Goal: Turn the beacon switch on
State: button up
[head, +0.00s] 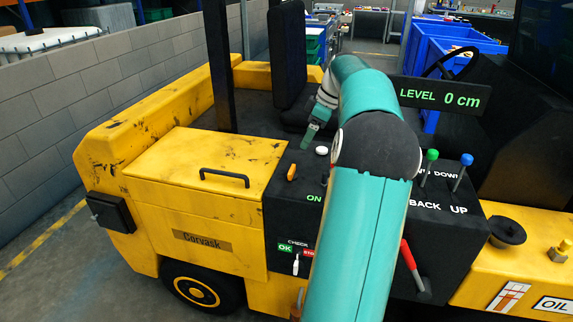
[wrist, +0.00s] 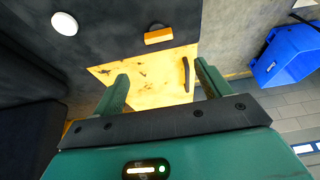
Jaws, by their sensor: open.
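A small orange rocker-like switch (head: 292,172) sits at the left edge of the black control panel (head: 285,215) on the yellow truck. No beacon label is readable, and my arm hides part of the panel. A green ON label (head: 314,197) is printed in front of it. My gripper (head: 309,140) is above the panel, behind the switch, pointing down.
A white round knob (head: 321,150) stands right of the orange switch; it is also in the wrist view (wrist: 64,23). Green (head: 431,156) and blue (head: 466,162) levers and a red lever (head: 408,255) rise right of my arm. A black handle (head: 224,177) crosses the yellow cover (head: 200,160).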

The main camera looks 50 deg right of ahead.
aim_at(292, 169)
jog(key=x, duration=1.3)
jog(key=shift+d+f, duration=0.15)
jog(key=shift+f, duration=0.25)
jog(key=c, duration=1)
